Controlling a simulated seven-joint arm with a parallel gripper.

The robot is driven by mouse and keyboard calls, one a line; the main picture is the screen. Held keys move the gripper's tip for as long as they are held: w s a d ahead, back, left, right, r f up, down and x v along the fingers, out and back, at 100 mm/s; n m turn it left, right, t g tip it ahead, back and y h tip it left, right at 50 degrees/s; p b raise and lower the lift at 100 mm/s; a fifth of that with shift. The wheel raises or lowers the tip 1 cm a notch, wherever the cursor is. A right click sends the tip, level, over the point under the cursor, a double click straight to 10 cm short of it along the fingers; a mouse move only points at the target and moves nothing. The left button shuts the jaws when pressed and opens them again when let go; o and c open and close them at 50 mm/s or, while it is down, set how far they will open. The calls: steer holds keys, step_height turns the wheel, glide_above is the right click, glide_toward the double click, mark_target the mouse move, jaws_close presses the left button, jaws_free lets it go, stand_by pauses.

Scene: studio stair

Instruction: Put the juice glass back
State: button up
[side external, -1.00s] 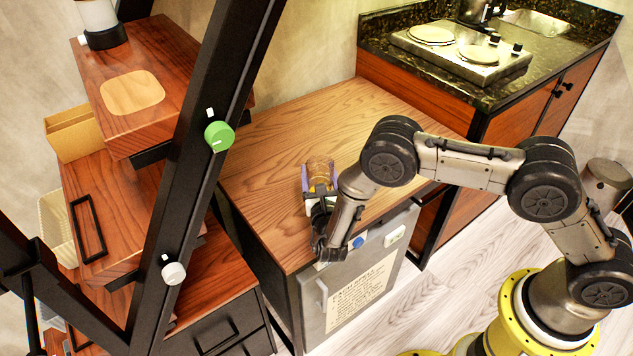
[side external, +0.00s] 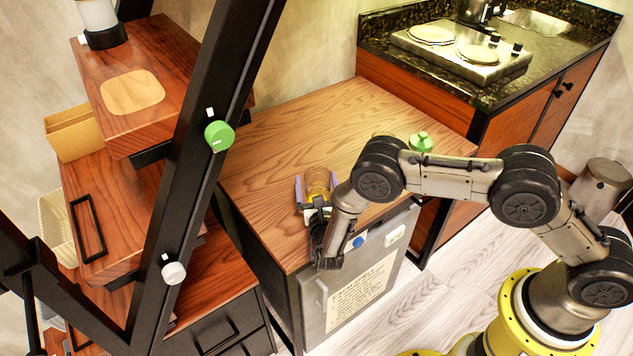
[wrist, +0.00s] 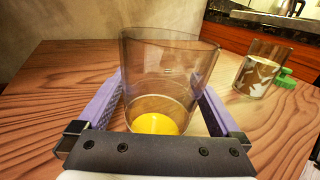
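The juice glass (side external: 319,184) is clear, with a little yellow-orange juice at the bottom. It is upright above the front part of the wooden counter top. My gripper (side external: 317,191) has its purple fingers on both sides of it. In the wrist view the juice glass (wrist: 165,85) fills the space between the fingers of my gripper (wrist: 162,95), which appear to press on its sides. I cannot tell whether its base touches the wood.
A second glass with a brown and white pattern (wrist: 258,72) stands to the right, beside a green object (wrist: 286,79). The green object also shows in the side view (side external: 421,143). The wooden counter top (side external: 290,140) is clear at left and back. A black post (side external: 190,170) rises at left.

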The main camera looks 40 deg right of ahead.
steer(key=shift+r, duration=0.15)
steer(key=v, duration=1.2)
